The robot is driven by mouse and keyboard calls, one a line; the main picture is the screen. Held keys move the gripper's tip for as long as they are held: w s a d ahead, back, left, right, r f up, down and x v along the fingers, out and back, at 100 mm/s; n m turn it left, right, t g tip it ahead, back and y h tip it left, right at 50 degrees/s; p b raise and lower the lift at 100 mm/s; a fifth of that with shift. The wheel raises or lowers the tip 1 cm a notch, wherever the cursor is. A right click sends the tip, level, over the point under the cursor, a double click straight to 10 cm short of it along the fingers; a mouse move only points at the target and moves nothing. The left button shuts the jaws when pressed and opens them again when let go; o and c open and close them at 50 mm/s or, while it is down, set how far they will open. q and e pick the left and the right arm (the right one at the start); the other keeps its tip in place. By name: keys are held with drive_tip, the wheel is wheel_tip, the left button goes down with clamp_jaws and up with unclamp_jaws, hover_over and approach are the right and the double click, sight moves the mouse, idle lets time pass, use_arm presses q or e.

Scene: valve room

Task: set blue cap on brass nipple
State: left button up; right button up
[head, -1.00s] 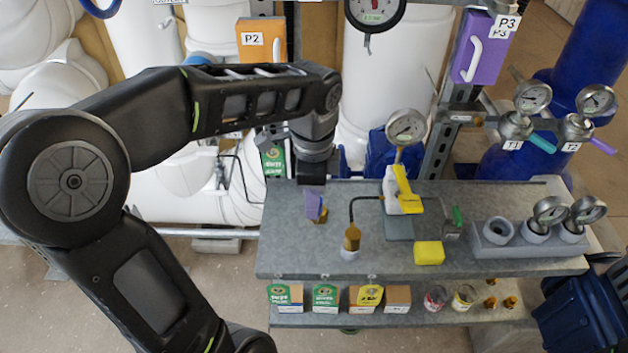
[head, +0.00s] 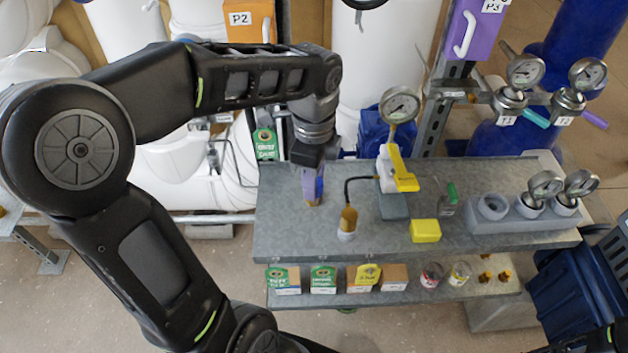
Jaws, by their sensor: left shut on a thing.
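My left gripper (head: 312,190) points straight down over the left part of the grey bench. It is shut on the blue cap (head: 319,187), which shows as a small blue patch beside a purple finger. The brass nipple (head: 313,203) shows as a small brass piece on the bench, just under the fingertips. The cap is in line above it, but I cannot tell whether they touch. The fingers hide most of the cap and the nipple's top. My right gripper is not in view.
Right of the gripper stands a brass fitting (head: 348,219) with a black hose. Beyond it are a yellow-handled gauge valve (head: 401,170), a yellow block (head: 425,231) and a grey gauge holder (head: 485,218). Boxes (head: 323,280) and jars line the lower shelf. The bench front left is clear.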

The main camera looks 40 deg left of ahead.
use_arm(q)
drive_tip(key=w+a, duration=0.1)
drive_tip(key=w+a+f, duration=0.1)
drive_tip(key=w, duration=0.1)
drive_tip(key=w+a+f, duration=0.1)
drive_tip(key=shift+w+a+b, duration=0.25)
drive_tip(key=shift+b, duration=0.05)
drive_tip(key=shift+w+a+f+b, duration=0.1)
drive_tip(key=shift+f+b, duration=0.2)
drive_tip(key=shift+f, duration=0.15)
drive_tip(key=shift+w+a+f+b, duration=0.1)
drive_tip(key=shift+f+b, duration=0.15)
drive_tip(key=shift+f, duration=0.15)
drive_tip(key=shift+d+f+b, duration=0.1)
drive_tip(key=shift+f+b, duration=0.2)
drive_tip(key=shift+f, duration=0.25)
drive_tip(key=shift+f, duration=0.35)
idle(0.6)
drive_tip(key=shift+f, duration=0.2)
idle(0.4)
drive_tip(key=shift+f+b, duration=0.3)
drive_tip(key=shift+f, duration=0.45)
idle(0.4)
idle(0.5)
